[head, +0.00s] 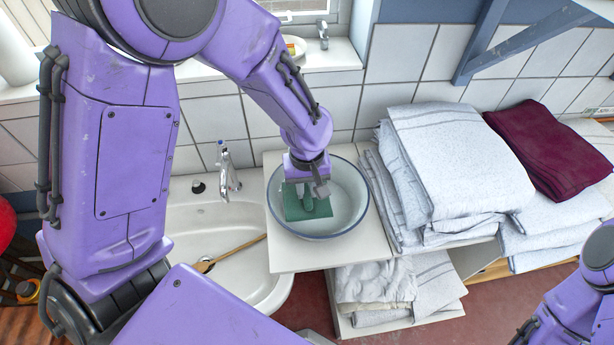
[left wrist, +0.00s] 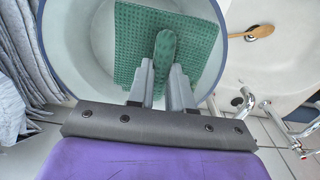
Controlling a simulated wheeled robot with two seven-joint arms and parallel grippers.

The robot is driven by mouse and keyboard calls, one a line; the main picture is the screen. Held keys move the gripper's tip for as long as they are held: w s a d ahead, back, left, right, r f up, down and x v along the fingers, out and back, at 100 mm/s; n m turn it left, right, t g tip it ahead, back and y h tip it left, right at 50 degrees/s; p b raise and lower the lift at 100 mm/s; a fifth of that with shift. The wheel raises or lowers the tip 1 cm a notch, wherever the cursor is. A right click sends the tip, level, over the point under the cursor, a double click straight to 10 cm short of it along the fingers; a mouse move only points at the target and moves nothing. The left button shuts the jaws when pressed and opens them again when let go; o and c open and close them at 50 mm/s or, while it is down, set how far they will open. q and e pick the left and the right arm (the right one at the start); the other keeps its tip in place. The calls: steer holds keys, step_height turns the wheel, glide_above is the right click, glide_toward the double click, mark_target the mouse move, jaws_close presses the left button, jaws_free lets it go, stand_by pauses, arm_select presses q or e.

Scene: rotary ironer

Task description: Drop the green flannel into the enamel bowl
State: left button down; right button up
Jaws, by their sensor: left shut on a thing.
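The green flannel (head: 294,206) is a textured square cloth, seen over the inside of the white enamel bowl (head: 348,192) with a blue-grey rim. My left gripper (head: 309,196) points down over the bowl and is shut on the flannel. In the left wrist view a raised fold of the flannel (left wrist: 205,52) stands between the fingers (left wrist: 163,78), and the rest spreads out flat within the bowl's rim (left wrist: 43,45). I cannot tell whether the cloth touches the bowl's bottom. My right gripper is out of view; only part of that arm shows at lower right.
The bowl stands on a white counter (head: 290,262), right of a sink (head: 190,235) with a tap (head: 228,170) and a wooden spoon (head: 205,266). Stacked white towels (head: 450,150) stand close on the bowl's right. A maroon towel (head: 548,148) lies farther right.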

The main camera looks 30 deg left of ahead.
arm_select(q)
steer(key=c, duration=0.9)
jaws_free()
steer(key=w, duration=0.1)
steer(key=w+f, duration=0.1)
steer(key=w, duration=0.1)
steer(key=w+f, duration=0.1)
steer(key=shift+w, duration=0.4)
steer(key=shift+c, duration=0.2)
steer(key=shift+r, duration=0.1)
steer(key=shift+s+r, duration=0.2)
steer(key=shift+s, duration=0.2)
steer(key=r, duration=0.2)
steer(key=s+r, duration=0.1)
steer(key=r, duration=0.2)
steer(key=shift+s+b, duration=0.15)
steer(key=shift+b, duration=0.25)
steer(key=shift+w+r, duration=0.3)
steer(key=shift+r, duration=0.6)
steer(key=shift+w+r, duration=0.35)
steer(key=shift+r, duration=0.5)
steer(key=shift+w+r, duration=0.3)
steer(key=shift+r, duration=0.6)
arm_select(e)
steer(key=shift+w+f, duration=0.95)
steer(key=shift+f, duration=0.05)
